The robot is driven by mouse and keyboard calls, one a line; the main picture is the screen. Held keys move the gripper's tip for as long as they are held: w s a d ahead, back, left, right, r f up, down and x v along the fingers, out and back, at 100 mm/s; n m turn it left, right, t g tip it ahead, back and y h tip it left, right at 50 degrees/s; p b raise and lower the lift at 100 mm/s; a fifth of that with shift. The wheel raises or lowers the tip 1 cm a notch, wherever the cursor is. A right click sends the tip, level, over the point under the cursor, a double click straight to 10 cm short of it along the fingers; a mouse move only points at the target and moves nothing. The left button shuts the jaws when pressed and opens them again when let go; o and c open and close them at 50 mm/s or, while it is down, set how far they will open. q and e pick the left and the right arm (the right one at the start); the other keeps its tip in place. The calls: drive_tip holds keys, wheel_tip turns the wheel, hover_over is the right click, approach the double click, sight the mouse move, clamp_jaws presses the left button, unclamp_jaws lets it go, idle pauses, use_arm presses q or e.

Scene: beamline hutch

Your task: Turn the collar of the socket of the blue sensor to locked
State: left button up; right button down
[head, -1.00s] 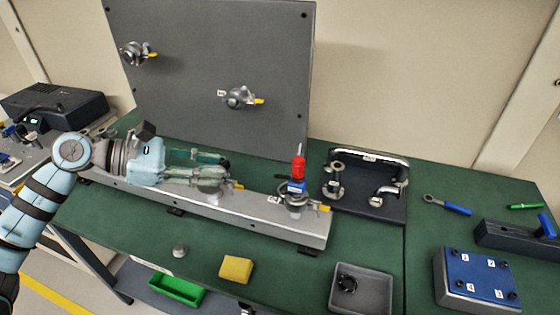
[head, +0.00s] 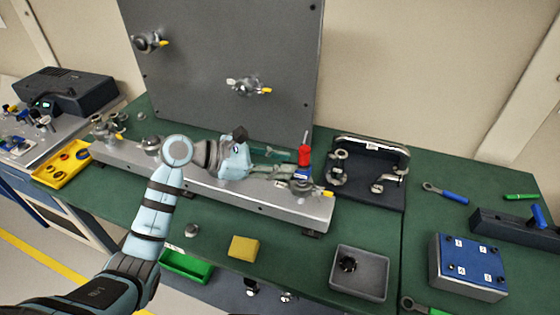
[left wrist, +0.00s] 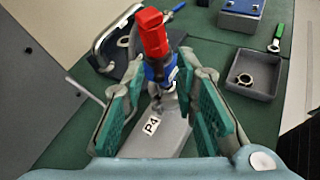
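The blue sensor (head: 303,172) stands upright in a socket near the right end of the grey rail, with a red upper part (head: 304,155). In the left wrist view its blue body (left wrist: 158,70) is beyond and between my fingers, by the label P4. The socket's yellow collar lever (head: 327,194) points right in the head view; the collar itself is mostly hidden by the sensor and fingers. My left gripper (head: 287,164) is open, its green-padded fingers reaching along the rail to the sensor. I cannot tell whether they touch it. My right gripper is not in view.
The grey rail (head: 255,200) carries other sockets at its left. A tall grey panel (head: 220,60) with two sockets stands behind. A dark stand (head: 365,195) with metal fittings is close on the right. A grey tray (head: 372,285) and yellow block (head: 243,247) lie in front.

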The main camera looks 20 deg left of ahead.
use_arm(q)
drive_tip(key=shift+w, duration=0.1)
clamp_jaws()
drive_tip(key=shift+w+f+b, duration=0.1)
drive_tip(key=shift+b, duration=0.25)
drive_tip(key=m+g+b, duration=0.1)
drive_tip(key=g+b, duration=0.1)
drive_tip(key=b, duration=0.1)
drive_tip(key=w+m+g+h+b, duration=0.1)
drive_tip(key=m+g+b, duration=0.1)
drive_tip(key=b, duration=0.2)
drive_tip(key=w+m+g+h+b, duration=0.1)
drive_tip(key=m+b, duration=0.1)
drive_tip(key=b, duration=0.2)
drive_tip(key=shift+w+a+f+g, duration=0.15)
drive_tip(key=shift+a+g, duration=0.2)
drive_tip(key=shift+g, duration=0.05)
drive_tip(key=shift+w+m+g+b, duration=0.15)
drive_tip(key=shift+m+g+b, duration=0.35)
drive_tip(key=shift+b, duration=0.2)
drive_tip(key=shift+r, duration=0.2)
